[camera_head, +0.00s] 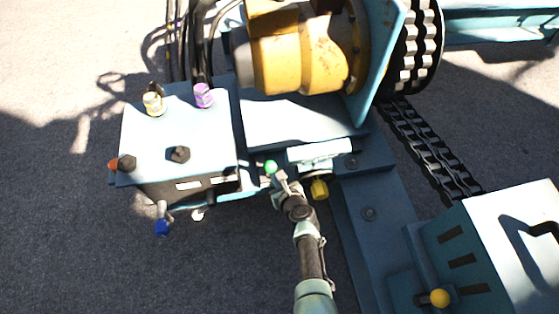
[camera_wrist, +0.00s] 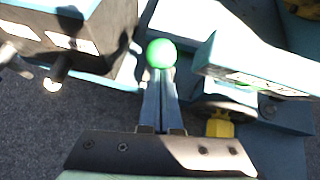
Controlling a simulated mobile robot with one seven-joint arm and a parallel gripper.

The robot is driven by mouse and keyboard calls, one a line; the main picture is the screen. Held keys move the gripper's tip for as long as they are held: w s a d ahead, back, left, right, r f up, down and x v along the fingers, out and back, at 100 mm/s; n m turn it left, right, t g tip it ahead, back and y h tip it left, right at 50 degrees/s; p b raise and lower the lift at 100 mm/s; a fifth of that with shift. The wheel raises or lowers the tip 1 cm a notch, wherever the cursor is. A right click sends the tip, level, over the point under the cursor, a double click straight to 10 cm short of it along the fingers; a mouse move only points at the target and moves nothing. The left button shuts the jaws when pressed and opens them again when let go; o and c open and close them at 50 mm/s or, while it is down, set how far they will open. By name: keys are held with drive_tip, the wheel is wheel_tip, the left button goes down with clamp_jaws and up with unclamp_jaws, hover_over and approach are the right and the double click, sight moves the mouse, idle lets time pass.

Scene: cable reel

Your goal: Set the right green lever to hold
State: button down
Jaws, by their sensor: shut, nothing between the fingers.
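One green ball knob (camera_head: 270,166) of a lever shows beside the right end of the light-blue valve box; it also shows in the wrist view (camera_wrist: 161,53), just beyond my fingertips. Its shaft is hidden. My gripper (camera_head: 277,178) is shut, with nothing between its fingers. In the wrist view the two fingers (camera_wrist: 162,75) are together and point at the knob. The tips are touching or very close to it; I cannot tell which. No second green knob and no readable hold mark shows.
The valve box (camera_head: 180,125) with black bolts and hoses stands left of the knob. A blue-tipped lever (camera_head: 162,226) hangs at its front. A light-blue bracket (camera_head: 318,153) and a yellow fitting (camera_head: 319,189) lie close right. The yellow drum (camera_head: 300,55) is behind. Ground at lower left is clear.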

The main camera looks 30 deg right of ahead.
sight(273, 164)
drive_tip(key=shift+w+d+r+p, duration=0.2)
drive_tip(key=shift+w+r+p, duration=0.15)
drive_tip(key=shift+w+r, duration=0.35)
drive_tip(key=shift+w+d+r, duration=0.2)
drive_tip(key=shift+w, duration=0.55)
drive_tip(key=shift+w+d+r, duration=0.2)
drive_tip(key=shift+w, duration=0.5)
drive_tip(key=shift+w+r, duration=0.1)
drive_tip(key=shift+r, duration=0.05)
